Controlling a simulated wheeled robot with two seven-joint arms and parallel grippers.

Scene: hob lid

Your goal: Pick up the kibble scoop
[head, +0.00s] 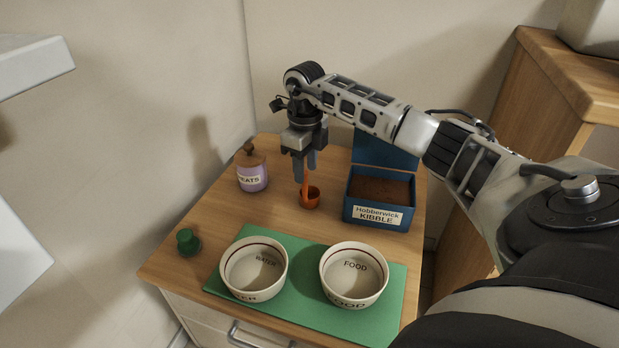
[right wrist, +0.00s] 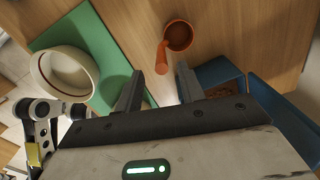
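The kibble scoop (head: 311,200) is orange, with a round cup resting on the wooden top left of the kibble box and a handle rising from it. In the right wrist view the scoop's cup (right wrist: 179,36) is at top centre, its handle pointing towards my fingers. My right gripper (head: 304,173) is above the scoop, fingers down. In the right wrist view the fingers of the right gripper (right wrist: 160,72) are apart, with the handle end showing in the gap between them. Contact is not visible.
The blue kibble box (head: 377,222), lid raised, stands right of the scoop. A purple treats jar (head: 253,177) is left. A green mat (head: 309,259) in front holds the water bowl (head: 254,269) and food bowl (head: 354,275). A green knobbed item (head: 188,241) sits near the left edge.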

